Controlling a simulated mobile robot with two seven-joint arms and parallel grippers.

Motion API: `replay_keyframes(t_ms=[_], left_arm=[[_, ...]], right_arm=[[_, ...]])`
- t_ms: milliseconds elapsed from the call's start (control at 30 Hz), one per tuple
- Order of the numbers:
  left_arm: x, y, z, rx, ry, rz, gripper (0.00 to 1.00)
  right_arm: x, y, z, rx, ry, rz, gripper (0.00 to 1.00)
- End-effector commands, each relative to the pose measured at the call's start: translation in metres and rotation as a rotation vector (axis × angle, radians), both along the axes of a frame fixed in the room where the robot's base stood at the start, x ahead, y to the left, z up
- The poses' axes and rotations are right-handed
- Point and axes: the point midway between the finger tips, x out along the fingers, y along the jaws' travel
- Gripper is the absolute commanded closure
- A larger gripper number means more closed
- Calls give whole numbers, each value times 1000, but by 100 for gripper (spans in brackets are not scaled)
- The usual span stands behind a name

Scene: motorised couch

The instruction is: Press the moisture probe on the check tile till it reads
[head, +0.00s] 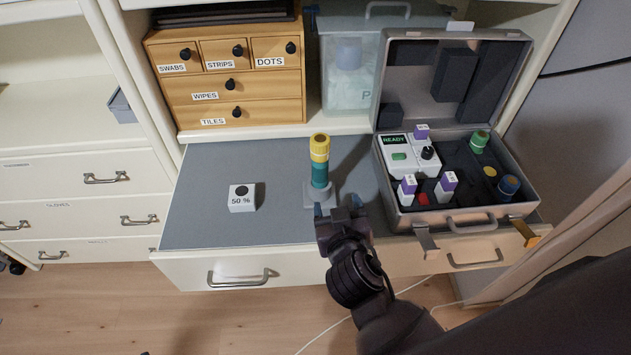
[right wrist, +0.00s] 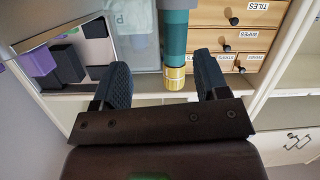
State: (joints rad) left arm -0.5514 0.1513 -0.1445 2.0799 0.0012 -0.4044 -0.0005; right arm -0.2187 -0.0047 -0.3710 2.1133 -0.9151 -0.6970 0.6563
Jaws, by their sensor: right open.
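The moisture probe (head: 320,172), teal with a yellow top, stands upright in a small grey stand (head: 313,194) on the grey counter. The check tile (head: 241,198), a white block marked "50 %" with a dark dot on top, sits to its left. My right gripper (head: 339,211) is open, low and just in front of the probe. In the right wrist view, upside down, the probe (right wrist: 176,35) shows between the two spread fingers (right wrist: 161,85), without clear contact. The case's meter (head: 406,155) has a display showing "READY". My left gripper is out of view.
An open grey case (head: 460,222) with bottles and purple-topped vials stands at the right. Wooden drawers (head: 236,85) labelled swabs, strips, dots, wipes and tiles, and a clear bin (head: 345,80), stand behind. The counter around the tile is clear.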

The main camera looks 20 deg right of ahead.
Motion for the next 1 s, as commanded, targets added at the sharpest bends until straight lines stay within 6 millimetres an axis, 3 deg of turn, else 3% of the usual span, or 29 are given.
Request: replay_keyframes(t_ms=[33, 300, 567, 1000], left_arm=[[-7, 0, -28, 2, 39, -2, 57], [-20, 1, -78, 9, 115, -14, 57], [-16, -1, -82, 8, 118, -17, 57], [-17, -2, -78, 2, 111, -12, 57]], right_arm=[[6, 8, -14, 5, -16, -27, 32], [27, 33, 5, 37, -210, -186, 32], [34, 37, 22, 56, -302, -241, 32], [79, 14, 24, 56, -303, -241, 32]])
